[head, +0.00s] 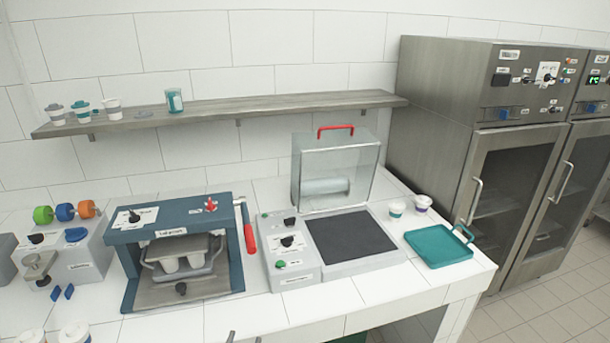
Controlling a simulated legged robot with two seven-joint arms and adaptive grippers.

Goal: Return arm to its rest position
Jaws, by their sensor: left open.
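Only the tips of my left gripper (244,338) show, at the bottom edge of the head view. My right gripper does not show.
A blue-framed press (180,220) holds pale cups. A sealer with a raised clear lid (335,170), a teal tray (438,246) and two lidded cups (397,208) stand to its right. A shelf (220,108) hangs behind. Steel cabinets (510,170) stand at right.

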